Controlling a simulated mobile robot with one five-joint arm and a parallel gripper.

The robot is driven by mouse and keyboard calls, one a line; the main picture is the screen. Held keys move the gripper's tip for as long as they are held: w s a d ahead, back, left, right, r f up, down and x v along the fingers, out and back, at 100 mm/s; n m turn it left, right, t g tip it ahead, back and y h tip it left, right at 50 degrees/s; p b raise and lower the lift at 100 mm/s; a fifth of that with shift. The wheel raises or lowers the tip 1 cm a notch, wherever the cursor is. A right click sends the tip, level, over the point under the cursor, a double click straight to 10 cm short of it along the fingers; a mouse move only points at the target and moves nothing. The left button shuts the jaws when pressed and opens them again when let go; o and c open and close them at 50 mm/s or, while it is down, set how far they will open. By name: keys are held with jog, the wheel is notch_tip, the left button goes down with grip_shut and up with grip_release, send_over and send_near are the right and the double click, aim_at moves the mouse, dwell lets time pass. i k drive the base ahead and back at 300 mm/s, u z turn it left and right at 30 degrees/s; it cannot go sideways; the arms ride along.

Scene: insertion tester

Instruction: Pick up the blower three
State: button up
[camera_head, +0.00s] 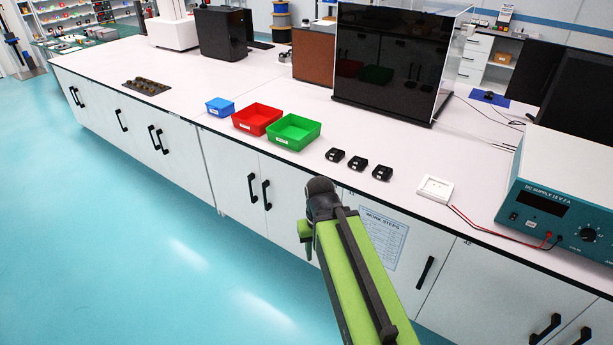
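Three small black blocks stand in a row near the front edge of the white bench: a left one (335,155), a middle one (358,163) and a right one (382,172). They look like the blowers. Each has a small pale label, too small to read, so I cannot tell by number which is blower three. My green arm reaches up from the bottom of the view. Its dark end with my gripper (307,240) is in front of the bench front, apart from the blocks. The fingers are not clearly visible.
A green bin (294,131), a red bin (257,119) and a blue bin (220,107) stand left of the blocks. A large black-fronted box (385,65) is behind. A white square device (435,190) and a teal power supply (560,200) stand right, joined by wires.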

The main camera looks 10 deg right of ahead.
aim_at(335, 155)
jog(key=z, duration=0.35)
jog(key=k, duration=0.35)
jog(key=u, duration=1.45)
jog(key=i, duration=1.65)
jog(key=z, duration=0.55)
jog(key=i, duration=1.3)
jog(key=z, duration=0.75)
jog(key=k, duration=0.75)
jog(key=z, duration=0.2)
jog(key=i, duration=0.8)
